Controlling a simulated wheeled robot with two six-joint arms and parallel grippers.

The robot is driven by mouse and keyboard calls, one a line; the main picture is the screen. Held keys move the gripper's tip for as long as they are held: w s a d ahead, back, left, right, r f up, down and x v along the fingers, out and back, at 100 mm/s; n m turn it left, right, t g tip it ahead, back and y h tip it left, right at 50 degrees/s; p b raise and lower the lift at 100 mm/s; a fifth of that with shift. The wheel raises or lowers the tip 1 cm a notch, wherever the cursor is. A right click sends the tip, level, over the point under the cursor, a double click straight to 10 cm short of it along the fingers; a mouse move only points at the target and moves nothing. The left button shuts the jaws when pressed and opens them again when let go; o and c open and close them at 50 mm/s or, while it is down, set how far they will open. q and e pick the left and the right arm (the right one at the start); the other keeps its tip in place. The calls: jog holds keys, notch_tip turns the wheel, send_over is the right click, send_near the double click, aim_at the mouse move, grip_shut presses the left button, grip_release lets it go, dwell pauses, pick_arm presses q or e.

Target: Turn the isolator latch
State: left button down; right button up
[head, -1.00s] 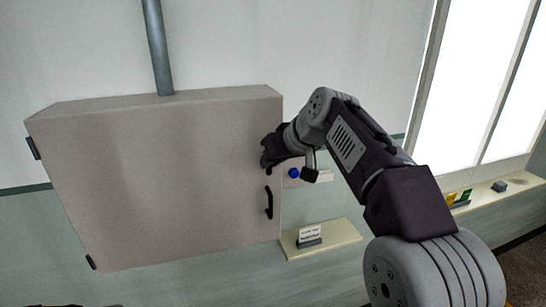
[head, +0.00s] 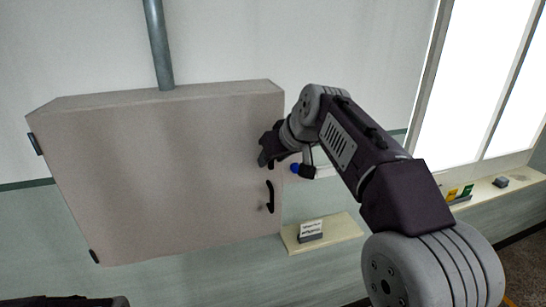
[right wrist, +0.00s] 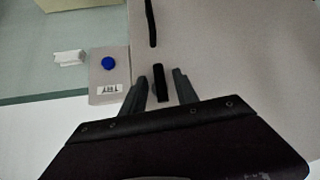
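A large beige cabinet (head: 150,180) hangs on the wall. The isolator latch is a short black bar (right wrist: 160,82) on its door; in the head view my right gripper hides it. My right gripper (head: 265,158) is at the upper right of the door. In the right wrist view, my right gripper (right wrist: 159,84) is open, with one finger on each side of the latch and a narrow gap to each. A dark part of my left arm shows at the bottom left of the head view; its fingers do not show.
A curved black door handle (head: 270,197) is below the latch. A small box with a blue button (right wrist: 108,63) is beside the cabinet. A grey pipe (head: 158,45) rises from the cabinet top.

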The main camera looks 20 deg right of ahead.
jog(key=shift+r, duration=0.15)
jog(key=v, duration=0.8)
jog(key=shift+s+r, duration=0.2)
jog(key=shift+s, duration=0.15)
jog(key=shift+d, duration=0.1)
